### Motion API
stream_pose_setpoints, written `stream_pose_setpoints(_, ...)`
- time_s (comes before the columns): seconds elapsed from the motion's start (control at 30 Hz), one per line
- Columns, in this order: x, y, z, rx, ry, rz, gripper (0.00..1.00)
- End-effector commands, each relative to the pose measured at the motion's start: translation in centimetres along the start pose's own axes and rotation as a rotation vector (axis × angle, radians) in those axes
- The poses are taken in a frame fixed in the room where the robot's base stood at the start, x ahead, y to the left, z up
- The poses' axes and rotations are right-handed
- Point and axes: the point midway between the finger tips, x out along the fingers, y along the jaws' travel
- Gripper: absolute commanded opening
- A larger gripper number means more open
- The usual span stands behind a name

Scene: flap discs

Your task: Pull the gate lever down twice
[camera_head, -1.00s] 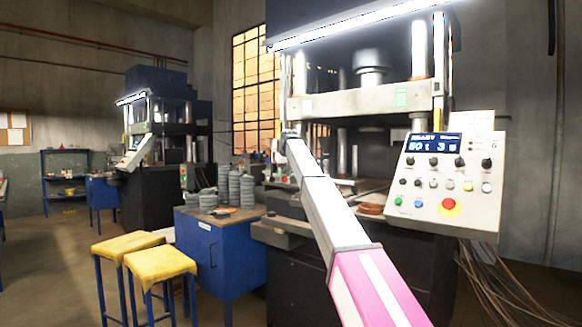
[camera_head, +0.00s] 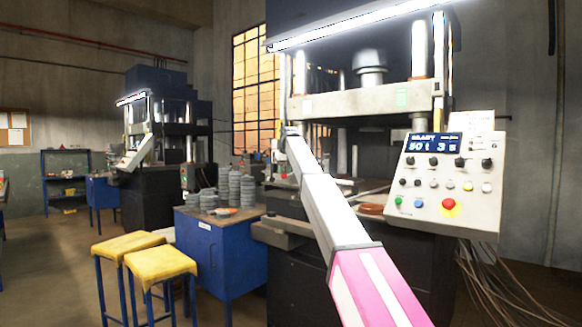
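My arm reaches from the bottom right up to the front of the large press (camera_head: 365,100). Its far end, with my gripper (camera_head: 280,158), is at the left side of the press opening. The fingers are too small and too hidden by the arm to tell whether they are open or shut, or touching anything. I cannot make out the gate lever; it may be hidden behind my arm. A pale crossbar (camera_head: 350,104) spans the press above the opening. The control panel (camera_head: 446,185) on the right has a lit blue display, knobs and a red button.
A blue cabinet (camera_head: 222,262) left of the press carries stacks of grey discs (camera_head: 240,187). Two yellow-topped stools (camera_head: 160,264) stand in front of it. A second press (camera_head: 155,175) is farther back. Cables (camera_head: 495,290) hang at the right.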

Motion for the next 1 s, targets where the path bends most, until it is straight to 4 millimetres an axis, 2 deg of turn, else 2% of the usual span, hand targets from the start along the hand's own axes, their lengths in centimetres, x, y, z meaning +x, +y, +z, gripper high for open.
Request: stream_pose_setpoints(1.0,-7.3,0.1,-3.2,0.001,0.002,0.003,0.26)
